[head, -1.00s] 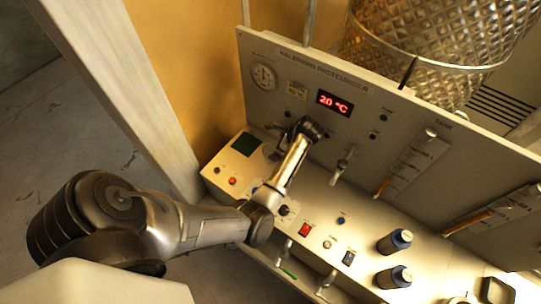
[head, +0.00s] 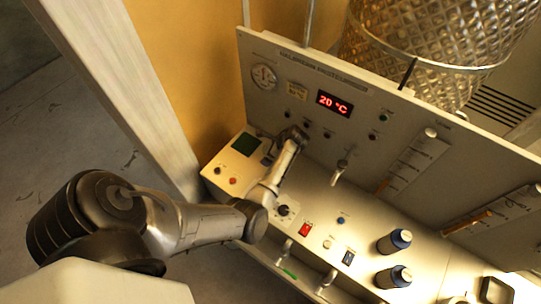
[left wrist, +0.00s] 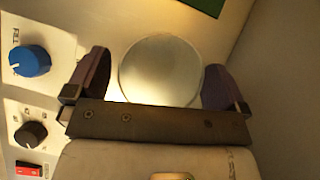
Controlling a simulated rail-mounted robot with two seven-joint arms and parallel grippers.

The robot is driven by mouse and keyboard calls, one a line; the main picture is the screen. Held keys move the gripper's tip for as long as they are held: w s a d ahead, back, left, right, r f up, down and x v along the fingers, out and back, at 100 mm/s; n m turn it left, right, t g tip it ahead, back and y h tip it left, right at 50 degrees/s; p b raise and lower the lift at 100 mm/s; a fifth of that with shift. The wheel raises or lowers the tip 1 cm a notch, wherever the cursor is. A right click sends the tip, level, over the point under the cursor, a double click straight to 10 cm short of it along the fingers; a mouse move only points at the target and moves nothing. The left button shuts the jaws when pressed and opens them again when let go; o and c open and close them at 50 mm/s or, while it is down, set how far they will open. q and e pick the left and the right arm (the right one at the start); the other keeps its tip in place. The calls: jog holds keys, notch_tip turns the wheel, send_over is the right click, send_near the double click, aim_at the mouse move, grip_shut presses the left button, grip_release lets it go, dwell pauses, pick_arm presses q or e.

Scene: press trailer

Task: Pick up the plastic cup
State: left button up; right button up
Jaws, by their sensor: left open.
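In the left wrist view, a round, pale, whitish thing (left wrist: 160,70), which looks like the plastic cup seen from above, lies between the two dark fingers of my left gripper (left wrist: 158,77). The fingers stand apart on either side of it, with a gap visible at each side. Its lower edge is hidden behind the gripper's dark bar. In the head view, my left arm reaches over the panel's desk, its wrist end (head: 293,136) near the upright panel. I cannot make out the cup or the fingertips there. My right gripper is not in view.
A blue knob (left wrist: 30,61), a black knob (left wrist: 31,135) and a red switch (left wrist: 28,169) sit left of the gripper. The upright panel (head: 330,140) with its 20 °C display (head: 335,103) stands behind.

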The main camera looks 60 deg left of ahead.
pick_arm(q)
jog(key=shift+c, duration=0.4)
jog(key=c, duration=0.9)
